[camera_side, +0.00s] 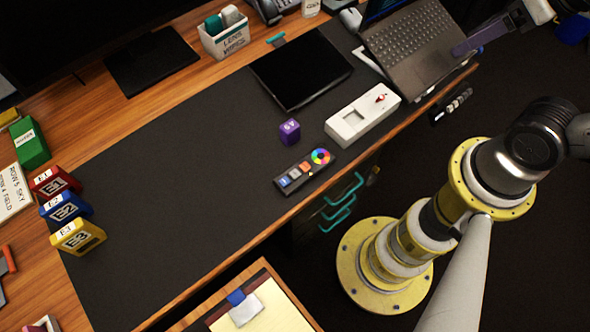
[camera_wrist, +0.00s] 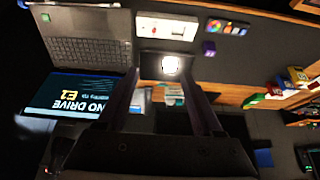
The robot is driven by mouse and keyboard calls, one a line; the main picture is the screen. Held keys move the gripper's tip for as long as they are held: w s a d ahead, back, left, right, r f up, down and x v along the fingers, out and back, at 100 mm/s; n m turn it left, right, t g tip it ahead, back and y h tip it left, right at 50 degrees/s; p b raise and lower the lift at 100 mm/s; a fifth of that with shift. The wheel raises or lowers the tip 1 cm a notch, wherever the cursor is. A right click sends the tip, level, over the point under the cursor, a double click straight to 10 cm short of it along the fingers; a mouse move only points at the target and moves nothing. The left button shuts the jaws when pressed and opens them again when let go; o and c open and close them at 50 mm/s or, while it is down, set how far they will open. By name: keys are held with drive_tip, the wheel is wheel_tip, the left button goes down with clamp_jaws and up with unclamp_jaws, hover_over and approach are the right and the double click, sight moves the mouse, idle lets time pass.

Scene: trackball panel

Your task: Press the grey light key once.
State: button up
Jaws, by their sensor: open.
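A small dark key panel (camera_side: 322,177) lies near the front edge of the desk mat. It carries a row of small keys and a round colour wheel (camera_side: 320,156). The grey key (camera_side: 295,174) appears to sit between a blue key (camera_side: 284,182) and an orange key (camera_side: 305,167). The panel also shows at the top of the wrist view (camera_wrist: 229,28). My gripper (camera_side: 462,48) is at the upper right, by the laptop and well away from the panel. Its two fingers stand apart in the wrist view (camera_wrist: 160,78), with nothing seen held between them.
A purple cube (camera_side: 289,131) stands behind the panel. A white device (camera_side: 362,114) lies right of it, and an open laptop (camera_side: 415,55) stands further right. A black tablet (camera_side: 300,72) lies behind. The mat left of the panel (camera_side: 190,170) is clear.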

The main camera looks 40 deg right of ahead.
clamp_jaws()
idle(1.4)
